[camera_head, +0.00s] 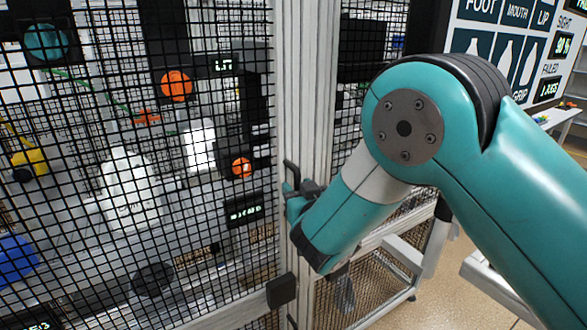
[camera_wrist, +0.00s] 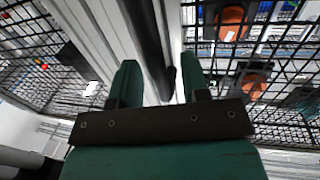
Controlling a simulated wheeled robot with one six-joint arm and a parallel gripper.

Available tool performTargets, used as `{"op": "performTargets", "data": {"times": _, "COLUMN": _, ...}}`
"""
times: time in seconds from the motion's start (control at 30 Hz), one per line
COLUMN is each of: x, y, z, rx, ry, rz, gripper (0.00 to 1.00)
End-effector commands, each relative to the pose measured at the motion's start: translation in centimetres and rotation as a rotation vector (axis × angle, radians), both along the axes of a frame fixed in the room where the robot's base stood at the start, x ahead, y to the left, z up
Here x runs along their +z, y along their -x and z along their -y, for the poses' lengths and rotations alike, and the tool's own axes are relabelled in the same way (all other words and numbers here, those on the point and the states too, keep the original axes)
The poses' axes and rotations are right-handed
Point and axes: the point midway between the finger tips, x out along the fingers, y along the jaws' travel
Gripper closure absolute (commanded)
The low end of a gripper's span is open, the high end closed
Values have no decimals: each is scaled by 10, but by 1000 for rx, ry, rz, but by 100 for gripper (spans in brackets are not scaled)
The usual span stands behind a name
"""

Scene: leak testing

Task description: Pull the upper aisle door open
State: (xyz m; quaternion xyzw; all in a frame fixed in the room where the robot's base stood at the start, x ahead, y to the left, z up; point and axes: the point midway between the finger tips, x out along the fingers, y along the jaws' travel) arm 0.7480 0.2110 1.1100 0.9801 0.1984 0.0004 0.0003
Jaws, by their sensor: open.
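The upper aisle door appears to be the large black-mesh panel with a pale metal frame (camera_head: 262,120) at the left. It looks closed, with its edge alongside the upright post (camera_head: 317,90). A black handle (camera_head: 290,172) stands out near that edge. My gripper (camera_head: 298,196) is at the handle, seen from the side and partly hidden by its own body. In the wrist view, my gripper (camera_wrist: 160,75) has its two green fingers apart. A dark upright bar (camera_wrist: 148,45) runs between them, probably the handle. I cannot tell whether either finger touches it.
Behind the mesh stand a white jug (camera_head: 130,190), orange round parts (camera_head: 176,86) and a small display (camera_head: 245,210). A black block (camera_head: 281,290) sits low on the door edge. A sign board (camera_head: 505,45) is at the right. Floor shows at lower right.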

Motion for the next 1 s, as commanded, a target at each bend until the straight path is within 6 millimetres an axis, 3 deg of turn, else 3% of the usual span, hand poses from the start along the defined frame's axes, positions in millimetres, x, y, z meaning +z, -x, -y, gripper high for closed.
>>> {"op": "performTargets", "data": {"times": 0.2, "x": 1, "y": -20, "z": -8, "rx": -1, "ry": -1, "rz": -1, "gripper": 58}}
{"op": "performTargets", "data": {"times": 0.53, "x": -1, "y": -23, "z": -10, "rx": 0, "ry": 0, "rz": 0, "gripper": 58}}
{"op": "performTargets", "data": {"times": 0.73, "x": 0, "y": -23, "z": -10, "rx": 0, "ry": 0, "rz": 0, "gripper": 100}}
{"op": "performTargets", "data": {"times": 1.0, "x": -1, "y": -21, "z": -12, "rx": 2, "ry": -1, "rz": 0, "gripper": 100}}
